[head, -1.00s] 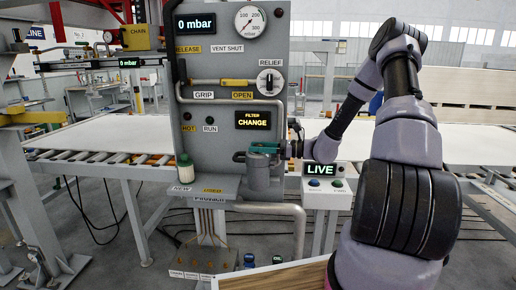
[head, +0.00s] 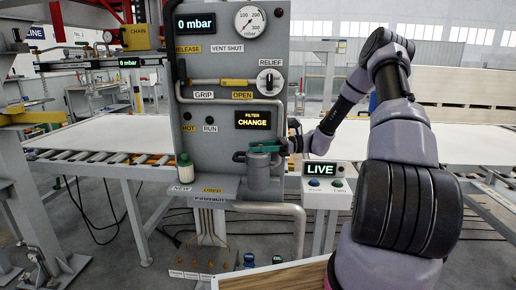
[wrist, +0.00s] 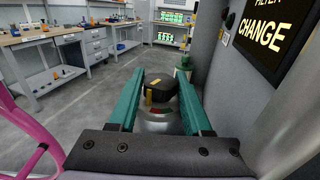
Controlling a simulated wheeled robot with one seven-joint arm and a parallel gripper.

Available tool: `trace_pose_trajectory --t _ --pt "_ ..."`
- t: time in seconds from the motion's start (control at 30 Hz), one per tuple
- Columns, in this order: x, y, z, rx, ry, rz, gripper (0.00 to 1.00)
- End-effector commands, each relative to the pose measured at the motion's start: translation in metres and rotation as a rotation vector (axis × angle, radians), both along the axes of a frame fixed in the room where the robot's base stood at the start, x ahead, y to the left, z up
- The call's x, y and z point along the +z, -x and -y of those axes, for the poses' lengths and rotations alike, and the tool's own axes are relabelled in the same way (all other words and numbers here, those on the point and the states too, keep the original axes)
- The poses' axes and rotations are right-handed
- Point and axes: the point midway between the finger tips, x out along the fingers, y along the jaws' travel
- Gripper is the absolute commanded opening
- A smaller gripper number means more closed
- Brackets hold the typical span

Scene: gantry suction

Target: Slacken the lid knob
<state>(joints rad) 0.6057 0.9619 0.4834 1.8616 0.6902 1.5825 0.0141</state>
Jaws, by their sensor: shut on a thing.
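The lid knob (wrist: 161,92) is black with a yellow mark, on top of a grey metal canister (head: 257,182). The canister stands at the front of the control panel. My gripper (head: 262,148) has teal fingers and lies level over the canister top. In the wrist view, my gripper (wrist: 162,80) has one finger on each side of the knob and is shut on it. A red and green marking (wrist: 160,111) shows on the lid below the knob. In the head view the fingers mostly hide the knob.
The grey panel (head: 225,60) rises behind the canister with a gauge, levers and a sign reading FILTER CHANGE (head: 253,120). A white bottle with a green cap (head: 185,168) stands to the left. A LIVE button box (head: 322,175) is close on the right.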

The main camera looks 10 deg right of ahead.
Motion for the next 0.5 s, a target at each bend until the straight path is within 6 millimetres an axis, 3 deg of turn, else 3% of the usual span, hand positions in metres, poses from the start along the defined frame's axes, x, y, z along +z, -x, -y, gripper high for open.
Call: trace_pose_trajectory --t 0.07,0.1,0.17,0.5 --pt "0.0006 -0.0004 0.0001 -0.001 -0.001 0.000 0.00" --pt "0.0006 -0.0004 0.0001 -0.002 -0.001 0.000 0.60" --pt "0.0006 -0.0004 0.0000 -0.002 -0.001 0.000 0.79" --pt "0.0003 -0.0002 0.0019 -0.002 -0.001 0.000 0.79"
